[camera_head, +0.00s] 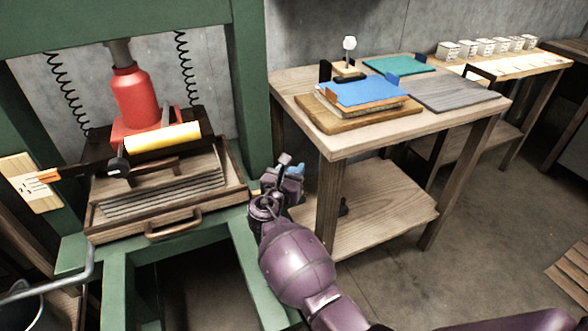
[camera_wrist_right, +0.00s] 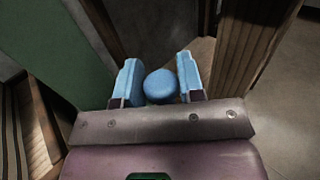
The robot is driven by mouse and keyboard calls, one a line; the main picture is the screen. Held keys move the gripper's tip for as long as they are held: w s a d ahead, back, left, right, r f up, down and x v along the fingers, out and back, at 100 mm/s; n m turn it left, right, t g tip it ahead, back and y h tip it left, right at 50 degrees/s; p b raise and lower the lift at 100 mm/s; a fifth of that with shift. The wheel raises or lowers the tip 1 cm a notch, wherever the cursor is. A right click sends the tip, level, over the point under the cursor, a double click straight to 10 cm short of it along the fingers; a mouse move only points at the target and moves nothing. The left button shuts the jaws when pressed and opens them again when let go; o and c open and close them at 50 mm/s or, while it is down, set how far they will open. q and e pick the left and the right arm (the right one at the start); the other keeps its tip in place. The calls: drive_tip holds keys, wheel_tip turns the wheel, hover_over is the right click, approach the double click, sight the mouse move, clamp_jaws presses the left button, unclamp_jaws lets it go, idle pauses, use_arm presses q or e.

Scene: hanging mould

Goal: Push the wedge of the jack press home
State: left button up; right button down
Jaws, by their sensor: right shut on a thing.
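The jack press has a green frame (camera_head: 251,95), a red jack (camera_head: 134,95) and a pressing bed (camera_head: 160,193) with stacked grey layers. A yellow cylinder (camera_head: 163,137) lies across it under the jack. A dark bar with an orange tip (camera_head: 48,176) shows at the left; I cannot tell which part is the wedge. My right gripper (camera_head: 289,170) is beside the frame's right post, apart from the jack. My left gripper is not in view.
A wooden table (camera_head: 350,145) stands to the right, close to my right gripper, with a blue sheet (camera_head: 365,91) on boards. A lower shelf (camera_head: 375,205) lies under it. The floor (camera_head: 450,265) at the right is mostly clear.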

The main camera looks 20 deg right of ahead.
drive_tip(key=a, duration=0.5)
drive_tip(key=shift+s+a, duration=0.1)
drive_tip(key=shift+a, duration=0.6)
drive_tip(key=shift+f, duration=0.1)
drive_tip(key=c, duration=1.2)
unclamp_jaws()
drive_tip(key=shift+a, duration=0.1)
drive_tip(key=o, duration=0.4)
drive_tip(key=shift+a, duration=0.1)
drive_tip(key=shift+s, duration=0.1)
